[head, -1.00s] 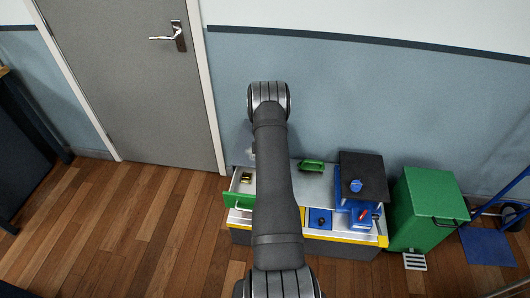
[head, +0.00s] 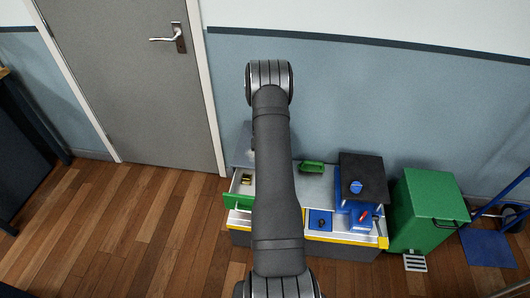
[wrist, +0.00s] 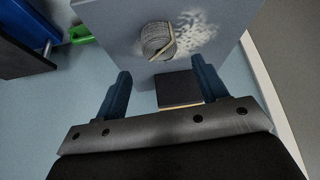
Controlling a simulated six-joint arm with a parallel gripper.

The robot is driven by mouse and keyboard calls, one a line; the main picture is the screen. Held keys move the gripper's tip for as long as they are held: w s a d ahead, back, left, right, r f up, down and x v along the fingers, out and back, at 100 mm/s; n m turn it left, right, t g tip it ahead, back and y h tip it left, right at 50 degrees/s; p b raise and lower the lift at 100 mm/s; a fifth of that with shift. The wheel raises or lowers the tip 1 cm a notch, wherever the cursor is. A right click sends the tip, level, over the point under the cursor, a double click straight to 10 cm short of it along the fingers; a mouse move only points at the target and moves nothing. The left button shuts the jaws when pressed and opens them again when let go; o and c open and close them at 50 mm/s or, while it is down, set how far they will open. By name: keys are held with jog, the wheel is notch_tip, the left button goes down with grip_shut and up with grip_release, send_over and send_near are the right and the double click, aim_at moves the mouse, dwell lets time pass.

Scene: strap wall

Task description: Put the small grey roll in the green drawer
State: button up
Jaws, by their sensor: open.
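The small grey roll (wrist: 158,41) shows in the wrist view as a ribbed grey coil with a pale strip across it. It is against a grey panel (wrist: 110,28) with whitish speckles around it. My gripper (wrist: 163,80) is open, its two blue fingers apart and short of the roll in the picture, with nothing held. In the head view my arm hides the gripper and the roll. The green drawer (head: 237,202) is pulled open at the left end of the low cabinet, partly hidden by my arm. A small gold-and-dark item (head: 246,179) lies in it.
In the wrist view a dark block with a tan edge (wrist: 178,90) shows between the fingers. A green tray (head: 312,167) sits on the cabinet top. A blue unit with a black top (head: 362,178) and a green bin (head: 430,208) stand at right. Floor at left is clear.

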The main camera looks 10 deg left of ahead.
jog(key=shift+o, duration=0.4)
jog(key=shift+v, duration=2.4)
jog(key=shift+s+d+r+n+g+y, duration=0.5)
jog(key=shift+d+r+n+g, duration=0.8)
jog(key=shift+r, duration=1.9)
jog(key=shift+n+t, duration=0.4)
jog(key=x, duration=1.2)
jog(key=shift+a, duration=0.1)
jog(key=shift+x, duration=2.65)
jog(key=shift+a, duration=0.15)
jog(key=shift+c, duration=0.4)
jog(key=shift+r, duration=0.1)
jog(key=c, duration=1.1)
